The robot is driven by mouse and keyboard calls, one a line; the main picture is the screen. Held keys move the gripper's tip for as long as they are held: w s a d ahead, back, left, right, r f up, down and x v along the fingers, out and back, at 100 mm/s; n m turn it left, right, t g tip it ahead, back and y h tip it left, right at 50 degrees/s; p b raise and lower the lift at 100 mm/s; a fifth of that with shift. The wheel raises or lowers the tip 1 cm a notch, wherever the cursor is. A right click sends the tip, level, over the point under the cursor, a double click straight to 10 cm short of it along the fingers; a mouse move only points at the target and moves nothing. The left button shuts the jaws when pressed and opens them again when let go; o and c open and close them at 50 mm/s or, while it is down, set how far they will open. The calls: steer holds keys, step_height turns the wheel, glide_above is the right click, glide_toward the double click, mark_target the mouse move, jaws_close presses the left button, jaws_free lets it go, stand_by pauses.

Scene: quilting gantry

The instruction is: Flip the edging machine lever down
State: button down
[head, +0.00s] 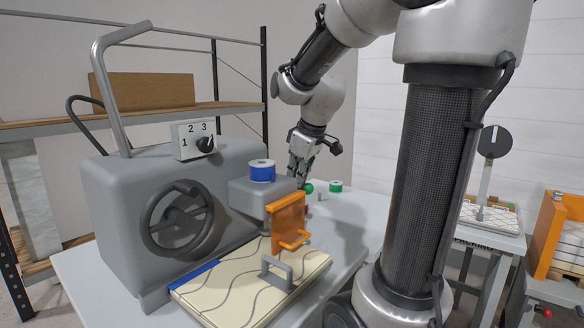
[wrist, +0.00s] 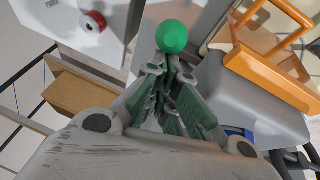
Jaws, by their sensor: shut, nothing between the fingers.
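The edging machine (head: 195,195) is a grey block on a table, with a dark handwheel (head: 178,220) and a numbered dial (head: 196,140). A bent grey bar (head: 112,95) rises from its top left. A green ball knob (head: 307,187) shows at the machine's far right end, behind the orange guard (head: 287,222); I take it for the lever's knob, its stem mostly hidden. My gripper (head: 299,178) is shut and empty, pointing down close beside the knob. In the wrist view the green knob (wrist: 172,37) lies just beyond my fingertips (wrist: 170,68); I cannot tell whether they touch.
A blue spool (head: 262,171) sits on the machine's arm. A green spool (head: 336,186) stands on the table behind the knob. A quilted panel (head: 225,292) with a grey handle lies in front. Shelving (head: 150,116) stands behind left; a packing table (head: 490,238) stands right.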

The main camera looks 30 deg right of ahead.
steer(key=shift+s+d+f, duration=0.15)
steer(key=shift+s+f, duration=0.15)
steer(key=shift+f, duration=0.35)
steer(key=shift+s+d+f, duration=0.1)
steer(key=shift+s+f, duration=0.2)
steer(key=shift+f, duration=0.3)
